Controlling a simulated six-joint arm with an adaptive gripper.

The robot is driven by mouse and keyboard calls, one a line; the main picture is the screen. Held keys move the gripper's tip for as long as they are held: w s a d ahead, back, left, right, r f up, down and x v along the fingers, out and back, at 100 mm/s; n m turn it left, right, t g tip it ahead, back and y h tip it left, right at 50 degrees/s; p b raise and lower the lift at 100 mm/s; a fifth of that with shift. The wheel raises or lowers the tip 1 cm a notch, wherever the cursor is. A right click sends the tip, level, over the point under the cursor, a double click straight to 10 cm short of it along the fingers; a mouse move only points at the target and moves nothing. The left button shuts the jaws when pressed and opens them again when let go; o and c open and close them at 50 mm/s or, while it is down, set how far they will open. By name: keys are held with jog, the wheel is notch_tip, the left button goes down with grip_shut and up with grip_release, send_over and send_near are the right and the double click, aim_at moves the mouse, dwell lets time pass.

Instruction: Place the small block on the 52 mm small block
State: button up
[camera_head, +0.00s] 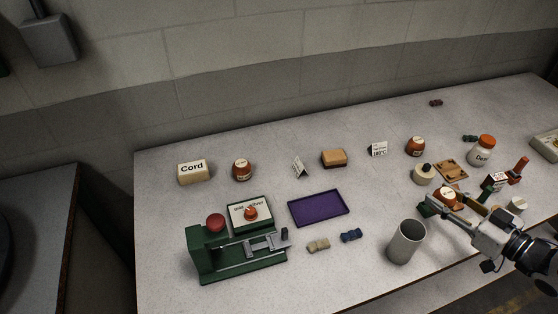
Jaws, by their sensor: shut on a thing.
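My gripper (437,208) is at the right of the table, reaching in from the lower right. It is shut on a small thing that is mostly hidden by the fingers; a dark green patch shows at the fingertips. A tan small block (318,245) and a blue small block (351,235) lie side by side on the table, right of the green press (240,262). A dark small block (436,103) lies at the far back right. A green one (470,138) lies beside a white jar. No size marks are readable, so I cannot tell which block is 52 mm.
A grey cup (406,242) stands just left of my arm. A brown jar (447,197), a round tin (424,174) and a wooden board (452,170) crowd around my gripper. A purple tray (319,208) lies mid-table.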

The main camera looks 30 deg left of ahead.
jog(key=w+a+n+g+y, duration=0.1)
jog(key=w+a, duration=0.3)
jog(key=a, duration=0.8)
notch_tip(320, 180, up, 6)
jog(key=n+g+y, duration=0.2)
jog(key=n+g, duration=0.1)
jog(key=g, duration=0.1)
send_over(241, 163)
jog(key=shift+f, duration=0.2)
jog(key=shift+f, duration=0.15)
jog(key=shift+f, duration=3)
jog(key=shift+f, duration=0.1)
jog(key=shift+f, duration=1.8)
